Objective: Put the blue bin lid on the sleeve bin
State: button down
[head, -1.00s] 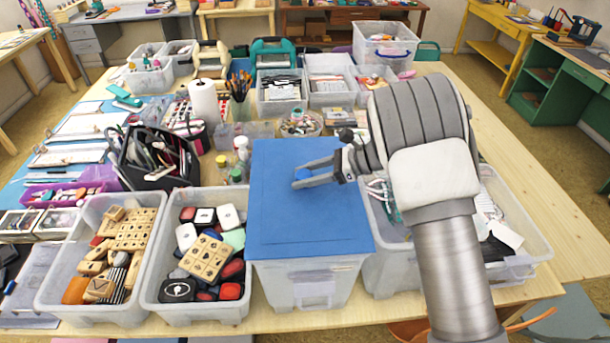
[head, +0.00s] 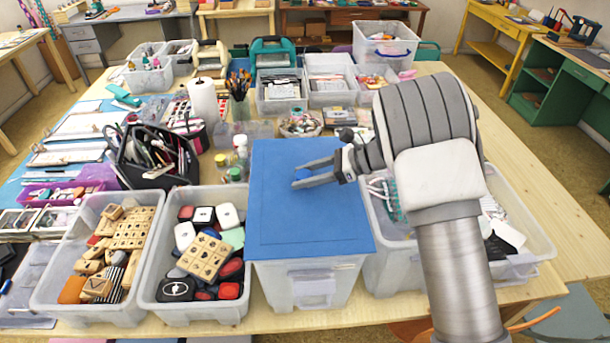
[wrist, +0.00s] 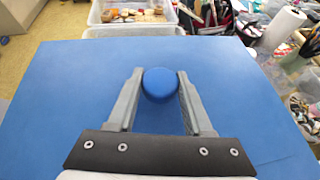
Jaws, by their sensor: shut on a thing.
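The blue bin lid (head: 290,215) is a flat blue sheet with a round blue knob (wrist: 160,84). In the head view it covers the top of the clear sleeve bin (head: 312,285) at the table's front edge; whether it touches the rim all round I cannot tell. My gripper (head: 303,180) reaches over the lid from the right, its two fingers on either side of the knob. In the wrist view the fingers (wrist: 160,88) are closed on the knob, with the lid spread beneath them. The bin's inside is hidden by the lid.
A bin of wooden stamps (head: 60,290) and a bin of inkpads (head: 160,305) stand to the left. Another clear bin (head: 525,255) stands close on the right, partly behind my arm. A black caddy (head: 150,180) and several bottles stand behind.

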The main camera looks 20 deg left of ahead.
jog(key=shift+c, duration=1.1)
grip_release()
jog(key=shift+r+p, duration=1.1)
jog(key=shift+r, duration=2.9)
